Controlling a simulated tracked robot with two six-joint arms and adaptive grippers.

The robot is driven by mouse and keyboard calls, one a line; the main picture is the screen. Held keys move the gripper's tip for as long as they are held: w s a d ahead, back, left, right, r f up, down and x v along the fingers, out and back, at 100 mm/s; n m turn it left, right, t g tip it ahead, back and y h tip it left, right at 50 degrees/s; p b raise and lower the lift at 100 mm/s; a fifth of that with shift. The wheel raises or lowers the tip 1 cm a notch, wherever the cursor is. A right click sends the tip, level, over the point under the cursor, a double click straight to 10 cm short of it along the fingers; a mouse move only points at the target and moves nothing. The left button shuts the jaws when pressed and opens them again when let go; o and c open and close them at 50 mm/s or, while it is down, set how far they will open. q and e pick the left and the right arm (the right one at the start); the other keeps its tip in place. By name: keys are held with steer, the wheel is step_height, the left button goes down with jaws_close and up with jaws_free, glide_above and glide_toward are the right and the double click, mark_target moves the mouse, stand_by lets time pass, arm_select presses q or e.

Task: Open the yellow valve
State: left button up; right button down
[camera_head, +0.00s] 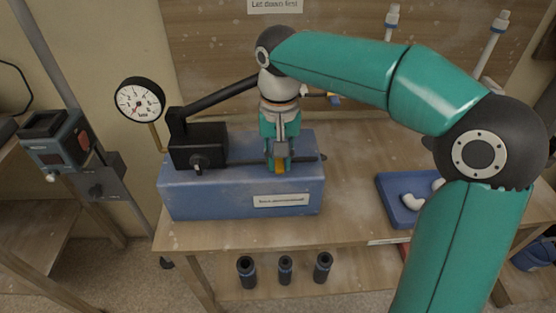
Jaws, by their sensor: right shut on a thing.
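A blue pump box (200,195) stands on the wooden bench, with a black block and a long black handle (225,95) on top. My right gripper points down from above and is shut on the yellow valve. Its fingers hide most of the valve, so I cannot tell how far it is turned. My left gripper is not in view.
A round gauge (139,101) stands left of the box on a thin pipe. A blue tray (393,198) with white pipe pieces lies to the right, partly behind my right arm. Several black sockets (285,270) stand on the shelf below. The bench between box and tray is clear.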

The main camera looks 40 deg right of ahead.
steer(key=n, duration=0.1)
steer(key=d+n+p, duration=0.1)
steer(key=n, duration=0.1)
steer(key=shift+s+d+r, duration=0.15)
steer(key=shift+r, duration=0.05)
steer(key=n, duration=0.1)
steer(key=d+n+p, duration=0.1)
steer(key=n, duration=0.1)
steer(key=shift+s, duration=0.1)
steer(key=shift+d+f+n, duration=0.15)
steer(key=shift+d+n, duration=0.2)
steer(key=shift+n, duration=0.75)
